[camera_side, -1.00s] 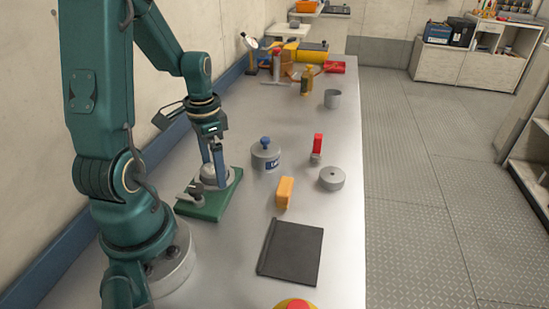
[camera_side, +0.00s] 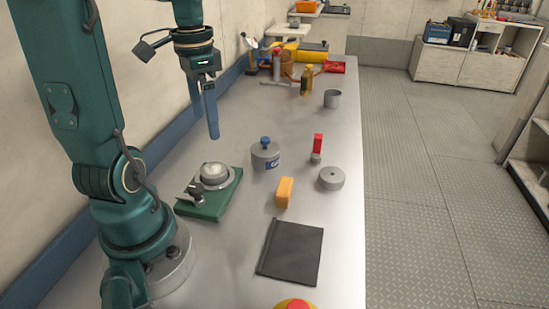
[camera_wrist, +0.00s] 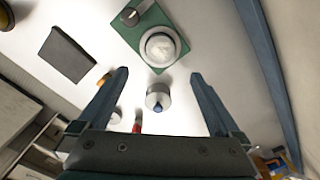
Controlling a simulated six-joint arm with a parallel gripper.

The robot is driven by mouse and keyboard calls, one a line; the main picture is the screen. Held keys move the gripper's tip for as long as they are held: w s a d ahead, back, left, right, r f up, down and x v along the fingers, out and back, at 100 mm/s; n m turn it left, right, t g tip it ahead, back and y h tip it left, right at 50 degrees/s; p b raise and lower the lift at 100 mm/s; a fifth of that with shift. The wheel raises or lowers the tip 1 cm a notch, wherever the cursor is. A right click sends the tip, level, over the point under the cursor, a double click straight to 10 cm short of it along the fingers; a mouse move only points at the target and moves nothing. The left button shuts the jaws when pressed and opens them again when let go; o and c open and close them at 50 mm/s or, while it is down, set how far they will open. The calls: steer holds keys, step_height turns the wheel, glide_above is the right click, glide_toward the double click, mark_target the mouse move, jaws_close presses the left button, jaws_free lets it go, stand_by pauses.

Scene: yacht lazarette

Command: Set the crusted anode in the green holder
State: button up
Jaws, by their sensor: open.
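The green holder (camera_side: 208,205) is a flat plate with a grey clamp on its near left corner. A pale, rough-topped round piece, seemingly the crusted anode (camera_side: 214,172), sits in its round grey seat and looks level. In the wrist view the holder (camera_wrist: 131,38) and the pale anode (camera_wrist: 160,48) are at the top, beyond my fingertips. My gripper (camera_wrist: 159,73) is open and empty, apart from the anode. In the side view my gripper (camera_side: 205,118) hangs above and behind the holder. A grey disc with a central hole (camera_side: 332,179) lies on the bench to the right.
A grey pot with a blue knob (camera_side: 266,157) stands right of the holder, below my fingers in the wrist view. An orange block (camera_side: 285,192), a red-topped item (camera_side: 317,146), a dark flat plate (camera_side: 290,250) and a grey cup (camera_side: 332,99) stand apart on the bench.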

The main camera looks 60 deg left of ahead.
steer(key=s+d+t, duration=0.1)
steer(key=d+t, duration=0.4)
steer(key=d, duration=1.1)
steer(key=shift+d+r+t, duration=0.3)
steer(key=shift+d+r, duration=0.05)
steer(key=shift+d, duration=0.05)
steer(key=shift+s, duration=0.1)
